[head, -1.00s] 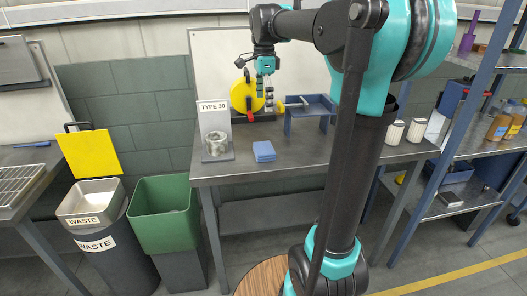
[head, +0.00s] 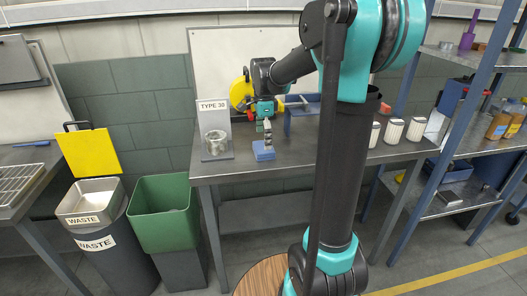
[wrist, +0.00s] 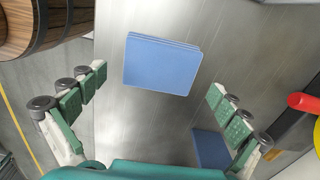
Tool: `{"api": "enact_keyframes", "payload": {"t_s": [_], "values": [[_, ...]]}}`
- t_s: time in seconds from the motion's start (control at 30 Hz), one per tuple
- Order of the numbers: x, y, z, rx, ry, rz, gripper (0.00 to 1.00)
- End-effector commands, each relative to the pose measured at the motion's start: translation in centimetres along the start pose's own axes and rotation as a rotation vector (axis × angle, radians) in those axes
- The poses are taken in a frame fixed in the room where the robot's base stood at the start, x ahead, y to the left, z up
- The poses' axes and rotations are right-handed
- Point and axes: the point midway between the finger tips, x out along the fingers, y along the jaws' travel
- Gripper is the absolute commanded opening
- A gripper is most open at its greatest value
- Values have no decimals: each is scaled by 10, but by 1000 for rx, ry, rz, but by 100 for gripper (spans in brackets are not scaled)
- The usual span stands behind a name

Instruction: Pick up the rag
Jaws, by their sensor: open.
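The rag is a folded blue cloth (head: 263,151) lying flat on the metal workbench, right of the TYPE 30 sign. In the wrist view the blue rag (wrist: 162,64) lies on the bare bench top, between and beyond my spread fingers. My gripper (head: 267,136) is above the rag in the head view and covers part of it. In the wrist view my gripper (wrist: 160,112) is open and empty, its two green-padded fingers far apart. I cannot tell the exact height of the fingertips over the rag.
A metal part (head: 215,143) stands by the TYPE 30 sign (head: 213,107) left of the rag. A blue stand (head: 300,122) is behind to the right. White filters (head: 394,131) stand at the bench's right. A green bin (head: 162,212) is left of the bench.

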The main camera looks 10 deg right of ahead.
Motion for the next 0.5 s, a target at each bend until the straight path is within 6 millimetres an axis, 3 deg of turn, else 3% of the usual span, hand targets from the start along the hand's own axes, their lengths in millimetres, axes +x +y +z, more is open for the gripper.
{"api": "enact_keyframes", "payload": {"t_s": [0.2,0.5], "values": [[24,0,0,0,0,0,100],[27,0,0,0,0,0,98]]}}
